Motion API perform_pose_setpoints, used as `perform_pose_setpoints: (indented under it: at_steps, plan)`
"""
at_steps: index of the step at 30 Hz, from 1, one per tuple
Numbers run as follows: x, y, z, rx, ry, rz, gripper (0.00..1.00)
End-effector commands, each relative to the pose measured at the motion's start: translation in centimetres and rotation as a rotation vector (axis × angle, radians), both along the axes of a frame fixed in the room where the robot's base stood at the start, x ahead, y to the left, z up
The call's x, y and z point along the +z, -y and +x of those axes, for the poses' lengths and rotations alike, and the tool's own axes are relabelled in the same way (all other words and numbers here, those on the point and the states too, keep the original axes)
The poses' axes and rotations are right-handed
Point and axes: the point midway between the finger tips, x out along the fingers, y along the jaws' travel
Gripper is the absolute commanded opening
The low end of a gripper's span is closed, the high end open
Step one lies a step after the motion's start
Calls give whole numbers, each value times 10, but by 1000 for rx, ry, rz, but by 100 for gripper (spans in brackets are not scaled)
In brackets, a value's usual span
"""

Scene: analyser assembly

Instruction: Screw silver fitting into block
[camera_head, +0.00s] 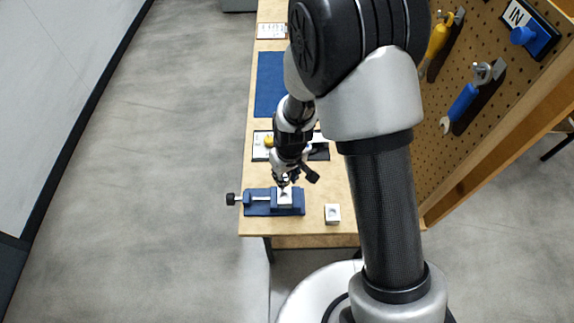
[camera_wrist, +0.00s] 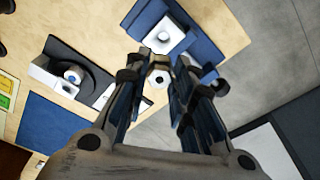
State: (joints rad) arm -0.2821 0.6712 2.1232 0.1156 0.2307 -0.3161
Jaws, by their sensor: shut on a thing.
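A blue vise (camera_head: 258,208) stands at the near end of the wooden bench and shows blue in the wrist view (camera_wrist: 207,50). A white block (camera_head: 284,198) sits in it; in the wrist view the block (camera_wrist: 160,41) shows a dark round hole. My gripper (camera_head: 285,183) is just above the vise. In the wrist view, my gripper (camera_wrist: 162,68) is shut on a small silver fitting (camera_wrist: 160,79), with its round opening facing the camera. The fitting looks apart from the hole, but the depth between them is hard to judge.
A loose white block (camera_head: 333,213) lies right of the vise near the bench edge. The vise's handle (camera_head: 231,199) sticks out left. A pegboard with tools (camera_head: 470,100) stands along the right.

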Motion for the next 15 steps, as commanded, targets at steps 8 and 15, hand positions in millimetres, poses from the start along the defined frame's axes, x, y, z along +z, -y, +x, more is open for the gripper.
perform_pose_setpoints:
  at_steps: [8, 15]
  plan:
    - [-11, 0, -2, 3, 2, -1, 0]
    - [-30, 0, -2, 3, -1, -1, 0]
